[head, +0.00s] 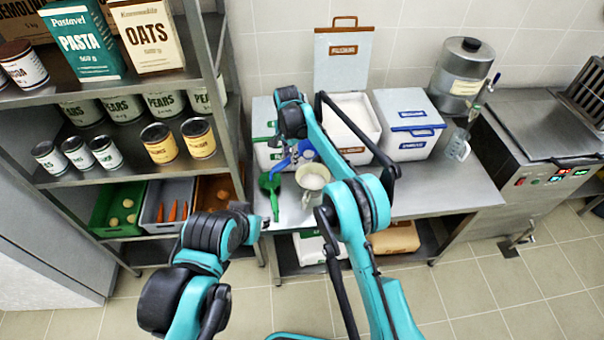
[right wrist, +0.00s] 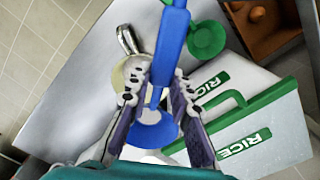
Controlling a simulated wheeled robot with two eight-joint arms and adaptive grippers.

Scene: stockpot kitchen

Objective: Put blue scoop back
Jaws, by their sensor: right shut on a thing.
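The blue scoop (head: 288,160) hangs above the left part of the steel table. My right gripper (right wrist: 162,95) is shut on the blue scoop's handle; in the right wrist view the blue scoop (right wrist: 172,45) passes between the fingers with its bowl below them. In the head view my right arm partly hides this gripper. The white bin with blue label and handle (head: 408,140) stands at the right of the bin row, lid closed. My left gripper (head: 250,218) is low in front of the shelf and table; its fingers do not show clearly.
A green-labelled RICE bin (right wrist: 275,115) is beside the scoop. A brown-labelled bin (head: 352,112) stands open, its lid (head: 342,58) upright behind. The table's right front is clear.

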